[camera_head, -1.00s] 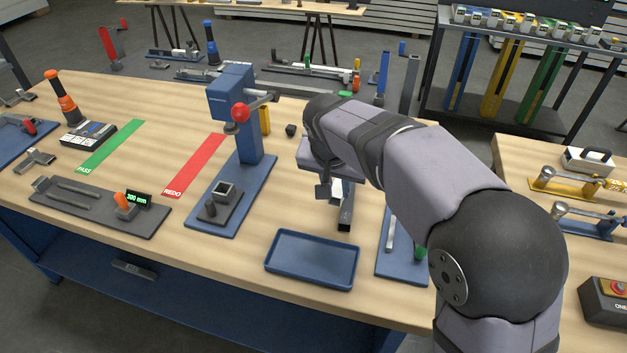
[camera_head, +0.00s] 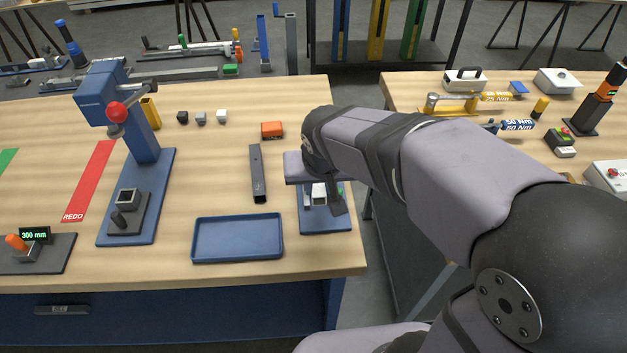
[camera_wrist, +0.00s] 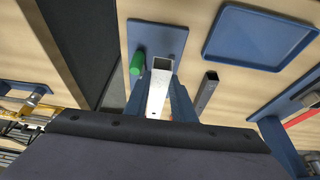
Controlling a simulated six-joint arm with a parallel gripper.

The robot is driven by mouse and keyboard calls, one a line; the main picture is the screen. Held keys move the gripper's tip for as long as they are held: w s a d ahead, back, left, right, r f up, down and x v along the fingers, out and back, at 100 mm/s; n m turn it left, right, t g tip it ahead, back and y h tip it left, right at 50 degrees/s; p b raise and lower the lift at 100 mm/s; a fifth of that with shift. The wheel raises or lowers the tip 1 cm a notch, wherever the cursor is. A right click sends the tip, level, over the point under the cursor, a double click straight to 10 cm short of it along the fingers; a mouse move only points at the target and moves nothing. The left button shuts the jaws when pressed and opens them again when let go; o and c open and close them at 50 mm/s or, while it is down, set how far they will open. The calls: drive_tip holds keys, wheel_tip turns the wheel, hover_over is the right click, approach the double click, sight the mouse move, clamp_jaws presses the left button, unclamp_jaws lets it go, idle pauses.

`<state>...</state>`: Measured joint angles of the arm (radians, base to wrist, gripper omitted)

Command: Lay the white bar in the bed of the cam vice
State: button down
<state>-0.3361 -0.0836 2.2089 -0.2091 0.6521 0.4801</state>
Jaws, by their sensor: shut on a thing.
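The white bar (camera_wrist: 157,98) is a hollow square tube, its open end facing away from my gripper in the wrist view. My gripper (camera_wrist: 161,86) is shut on it, with a blue finger on each side. The cam vice has a blue base plate (camera_wrist: 168,36) and a green handle (camera_wrist: 137,61); it also shows at the bench's right end in the head view (camera_head: 326,222). My gripper is over the vice there, and the wrist hides much of it. The bar covers the vice bed, so I cannot tell whether they touch.
A dark grey bar (camera_head: 257,176) lies on the bench left of the vice. An empty blue tray (camera_head: 238,239) is in front of that bar. An orange block (camera_head: 272,130) and several small cubes lie behind. The bench edge is close on the right.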

sight(318, 201)
drive_tip(key=shift+f, duration=0.15)
drive_tip(key=shift+f+b, duration=2.25)
drive_tip(key=shift+f, duration=0.3)
drive_tip(key=shift+f+b, duration=0.8)
drive_tip(key=shift+f, duration=0.2)
drive_tip(key=c, duration=0.9)
unclamp_jaws()
drive_tip(key=shift+r, duration=0.1)
drive_tip(key=shift+r+p, duration=3.05)
drive_tip(key=shift+r, duration=0.4)
